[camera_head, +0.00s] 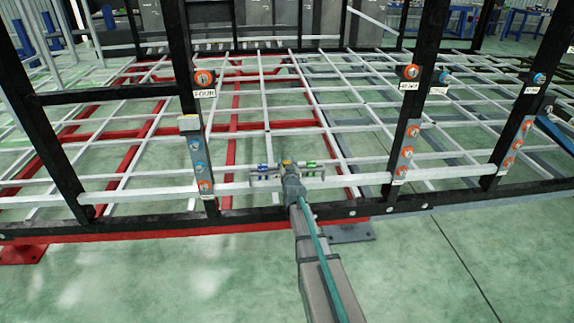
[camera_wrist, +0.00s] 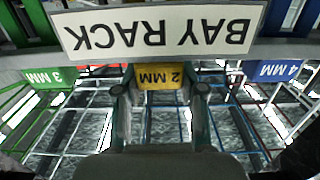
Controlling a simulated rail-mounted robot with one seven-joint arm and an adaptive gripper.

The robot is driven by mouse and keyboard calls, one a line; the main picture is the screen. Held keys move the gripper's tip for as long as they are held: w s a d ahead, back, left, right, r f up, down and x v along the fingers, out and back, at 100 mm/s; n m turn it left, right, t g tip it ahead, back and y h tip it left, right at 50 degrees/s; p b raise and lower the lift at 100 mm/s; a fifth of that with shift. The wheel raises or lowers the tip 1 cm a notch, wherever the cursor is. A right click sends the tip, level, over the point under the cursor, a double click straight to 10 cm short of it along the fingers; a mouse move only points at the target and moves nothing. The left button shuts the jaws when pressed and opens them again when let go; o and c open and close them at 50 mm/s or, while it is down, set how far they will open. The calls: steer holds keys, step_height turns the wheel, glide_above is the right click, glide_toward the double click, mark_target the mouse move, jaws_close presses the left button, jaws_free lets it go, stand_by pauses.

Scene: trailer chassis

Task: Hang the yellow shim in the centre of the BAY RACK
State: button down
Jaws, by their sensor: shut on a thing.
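The yellow shim (camera_wrist: 160,76), marked 2 MM, is between the fingers of my gripper (camera_wrist: 161,92), which is shut on it. In the wrist view the shim is just below the white BAY RACK sign (camera_wrist: 160,30), which reads upside down, and roughly at its middle. In the head view my gripper (camera_head: 289,171) is at the small rack (camera_head: 262,178) on the frame's lower rail, with a bit of yellow (camera_head: 287,162) at its tip. I cannot tell whether the shim's top touches the rack or hangs on it.
In the wrist view a green 3 MM shim (camera_wrist: 48,77) is at left and a blue 4 MM shim (camera_wrist: 280,70) at right of the yellow one. Black posts (camera_head: 190,100) with orange and blue fittings flank the rack. White bars cross behind it.

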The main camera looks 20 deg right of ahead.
steer(key=shift+f, duration=0.3)
steer(key=c, duration=0.7)
jaws_free()
steer(key=shift+r, duration=0.15)
